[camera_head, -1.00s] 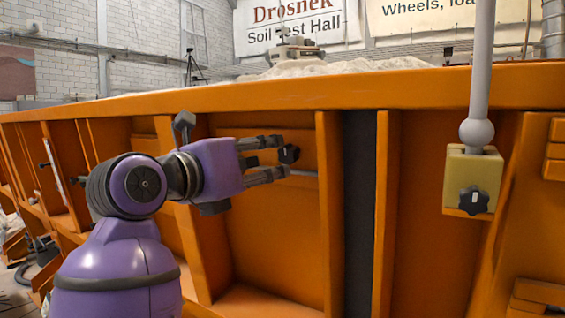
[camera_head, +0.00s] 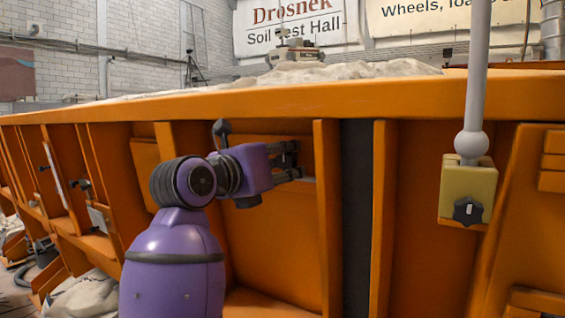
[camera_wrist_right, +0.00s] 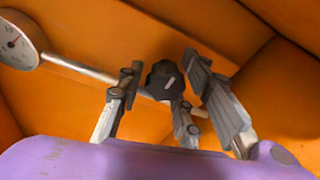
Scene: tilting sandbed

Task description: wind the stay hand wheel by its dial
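A black hand wheel (camera_wrist_right: 163,80) with a white mark sits on a pale rod, in front of an orange panel in the right wrist view. Contact with the wheel cannot be told. In the head view my right gripper (camera_head: 291,160) reaches into an orange bay, its fingers hiding most of the wheel. My left gripper is not in view.
Orange ribs (camera_head: 328,215) stand just right of my gripper, and the orange top rim (camera_head: 300,104) runs above it. Farther right, a yellow block (camera_head: 466,185) with another black knob (camera_head: 468,211) hangs under a grey rod (camera_head: 477,70).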

